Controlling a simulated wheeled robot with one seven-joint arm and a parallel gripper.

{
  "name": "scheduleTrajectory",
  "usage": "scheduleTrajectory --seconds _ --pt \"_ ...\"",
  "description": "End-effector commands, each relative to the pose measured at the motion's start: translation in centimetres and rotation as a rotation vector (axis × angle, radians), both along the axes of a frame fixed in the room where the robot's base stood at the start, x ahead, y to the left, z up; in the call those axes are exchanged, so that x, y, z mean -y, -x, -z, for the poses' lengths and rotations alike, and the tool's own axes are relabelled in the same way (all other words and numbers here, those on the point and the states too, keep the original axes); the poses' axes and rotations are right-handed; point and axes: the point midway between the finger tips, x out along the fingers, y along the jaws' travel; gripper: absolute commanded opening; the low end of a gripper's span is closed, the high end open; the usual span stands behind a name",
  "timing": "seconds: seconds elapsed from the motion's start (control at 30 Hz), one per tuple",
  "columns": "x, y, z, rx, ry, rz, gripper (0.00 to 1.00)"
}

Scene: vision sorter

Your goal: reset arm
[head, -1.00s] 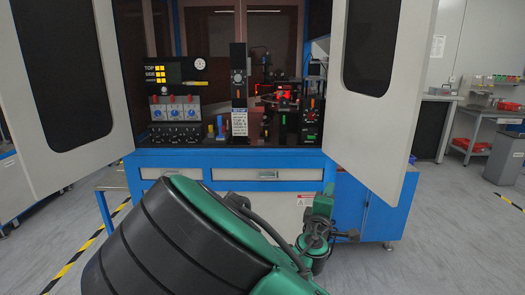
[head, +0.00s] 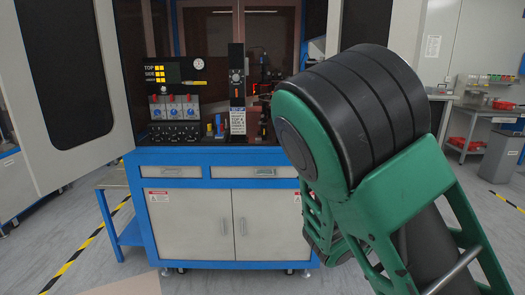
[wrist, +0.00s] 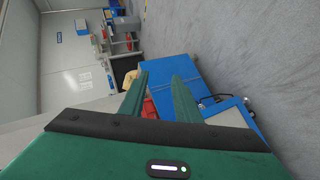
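My gripper (wrist: 162,76) shows in the wrist view as two green fingers standing apart, with nothing between them. In the head view my green and black arm is raised and bent in the right half, in front of the machine. My gripper cannot be clearly made out there. The vision sorter (head: 215,170) is a blue and grey cabinet with its doors open and a control panel (head: 176,100) inside on the left. My arm hides the right part of its interior and its right side.
The open left door (head: 70,80) reaches toward me. A small side table (head: 118,210) stands left of the cabinet. At the right are a workbench (head: 490,112) with bins and a grey waste bin (head: 502,155). The floor at the front left is clear.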

Motion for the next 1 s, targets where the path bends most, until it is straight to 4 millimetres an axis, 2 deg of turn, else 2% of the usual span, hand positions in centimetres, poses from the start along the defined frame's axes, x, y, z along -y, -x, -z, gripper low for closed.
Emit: scheduleTrajectory --seconds 0.03,0.13,0.3,0.4,0.67,1.0 --pt "2.0 1.4 0.8 -0.020 -0.064 0.071 0.30" --pt "4.6 4.2 2.2 -0.062 -0.177 0.193 0.30" --pt "7.3 9.0 3.8 -0.123 -0.367 0.376 0.30" --pt "8.2 11.8 4.2 -0.152 -0.475 0.470 0.30" --pt "8.5 18.4 3.4 -0.203 -0.738 0.666 0.30" --pt "7.0 26.3 -0.5 -0.230 -1.017 0.824 0.30"
